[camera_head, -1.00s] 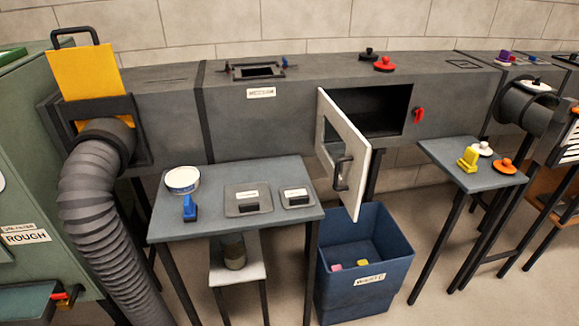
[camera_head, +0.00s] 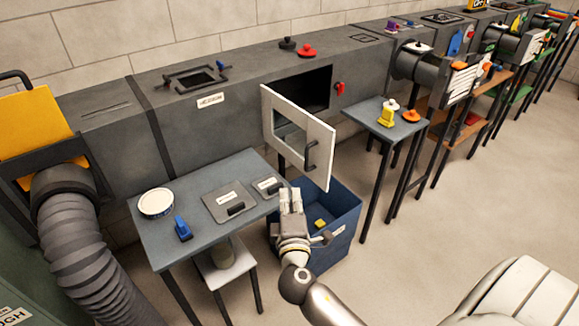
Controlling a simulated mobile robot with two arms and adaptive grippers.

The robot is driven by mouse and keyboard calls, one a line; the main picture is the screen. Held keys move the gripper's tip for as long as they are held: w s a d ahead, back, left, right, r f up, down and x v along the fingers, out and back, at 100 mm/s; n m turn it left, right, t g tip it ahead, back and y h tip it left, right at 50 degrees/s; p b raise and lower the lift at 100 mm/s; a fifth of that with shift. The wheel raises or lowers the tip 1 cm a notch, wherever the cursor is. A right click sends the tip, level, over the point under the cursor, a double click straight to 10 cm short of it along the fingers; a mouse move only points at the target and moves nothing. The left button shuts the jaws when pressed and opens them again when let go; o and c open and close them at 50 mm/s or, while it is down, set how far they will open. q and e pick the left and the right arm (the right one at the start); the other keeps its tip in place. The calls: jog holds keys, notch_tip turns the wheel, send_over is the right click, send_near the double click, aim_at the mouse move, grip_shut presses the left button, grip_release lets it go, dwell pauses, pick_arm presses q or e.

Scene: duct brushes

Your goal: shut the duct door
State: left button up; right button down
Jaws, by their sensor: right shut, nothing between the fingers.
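The duct door (camera_head: 318,158) is a white framed panel with a window and a dark handle (camera_head: 311,156). It stands open, swung out from the dark opening (camera_head: 309,92) in the grey duct (camera_head: 240,80). A red latch (camera_head: 340,88) sits on the duct right of the opening. My right gripper (camera_head: 290,192) is shut and empty. In the picture it shows just below and left of the door's lower edge, in front of the blue bin; I cannot tell its exact distance from the door. My left gripper is not in view.
A grey table (camera_head: 163,232) at the left holds a white round tin (camera_head: 156,203), a blue brush (camera_head: 182,228) and two plates. A blue bin (camera_head: 348,222) stands under the door. A small table (camera_head: 375,122) at the right holds yellow and orange items.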

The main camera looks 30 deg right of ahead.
jog(key=w+d+p, duration=0.2)
jog(key=w+d, duration=0.5)
jog(key=w, duration=0.1)
jog(key=shift+w+d, duration=0.2)
jog(key=shift+d, duration=0.15)
jog(key=shift+f, duration=0.1)
